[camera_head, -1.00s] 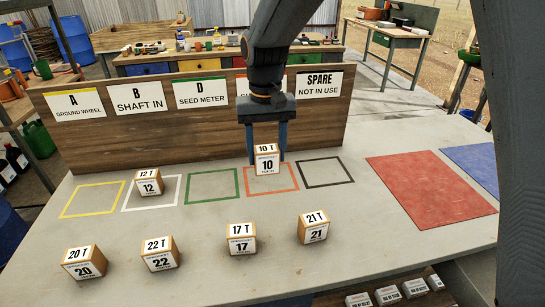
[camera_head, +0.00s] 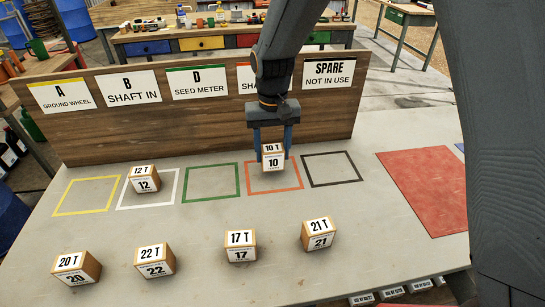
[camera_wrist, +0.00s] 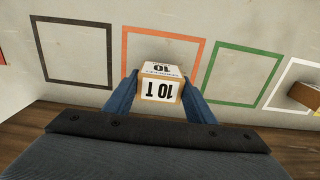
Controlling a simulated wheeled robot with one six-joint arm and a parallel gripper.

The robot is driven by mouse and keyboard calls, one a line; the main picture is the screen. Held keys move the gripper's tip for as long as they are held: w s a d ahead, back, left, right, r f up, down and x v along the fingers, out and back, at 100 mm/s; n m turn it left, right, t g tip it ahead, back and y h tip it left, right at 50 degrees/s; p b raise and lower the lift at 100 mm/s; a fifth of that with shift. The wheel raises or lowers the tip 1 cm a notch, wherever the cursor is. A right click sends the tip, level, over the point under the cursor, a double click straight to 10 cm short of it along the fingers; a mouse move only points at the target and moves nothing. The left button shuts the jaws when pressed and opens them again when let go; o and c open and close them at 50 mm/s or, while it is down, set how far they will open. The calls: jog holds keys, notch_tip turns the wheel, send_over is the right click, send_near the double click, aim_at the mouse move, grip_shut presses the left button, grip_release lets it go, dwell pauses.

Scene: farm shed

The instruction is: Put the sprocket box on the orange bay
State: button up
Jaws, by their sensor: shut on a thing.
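The 10 T sprocket box (camera_head: 273,160) is between the fingers of my gripper (camera_head: 272,140), which is shut on it. The box is upright over the orange-outlined bay (camera_head: 297,177); I cannot tell whether its base touches the table. In the wrist view the box (camera_wrist: 160,88) shows its 10 T label between the blue fingers of my gripper (camera_wrist: 160,95). The orange outline (camera_wrist: 124,55) shows around and behind it there. The box hides part of the bay.
The 12 T box (camera_head: 144,179) stands in the white bay. Boxes 20 T (camera_head: 76,268), 22 T (camera_head: 155,262), 17 T (camera_head: 240,246) and 21 T (camera_head: 318,235) stand in front. The green bay (camera_head: 212,183) and black bay (camera_head: 332,170) are empty. A wooden sign board (camera_head: 140,134) stands behind.

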aim_at(273, 148)
jog(key=shift+f, duration=1.35)
jog(key=shift+f, duration=0.1)
jog(key=o, duration=1.1)
notch_tip(273, 148, up, 12)
jog(key=shift+r+b, duration=0.1)
jog(key=shift+b, duration=1.05)
jog(key=s+d+f+m, duration=0.1)
jog(key=s+d+f, duration=0.1)
jog(key=s+d, duration=0.3)
jog(key=s+d+f+m, duration=0.1)
jog(key=s+d+f, duration=0.2)
jog(key=d, duration=0.8)
jog(key=s+d+f+m, duration=0.1)
jog(key=s+d+f, duration=0.2)
jog(key=s+d, duration=0.4)
jog(key=shift+s+d+t, duration=0.15)
jog(key=shift+d+t, duration=0.25)
jog(key=shift+d, duration=0.7)
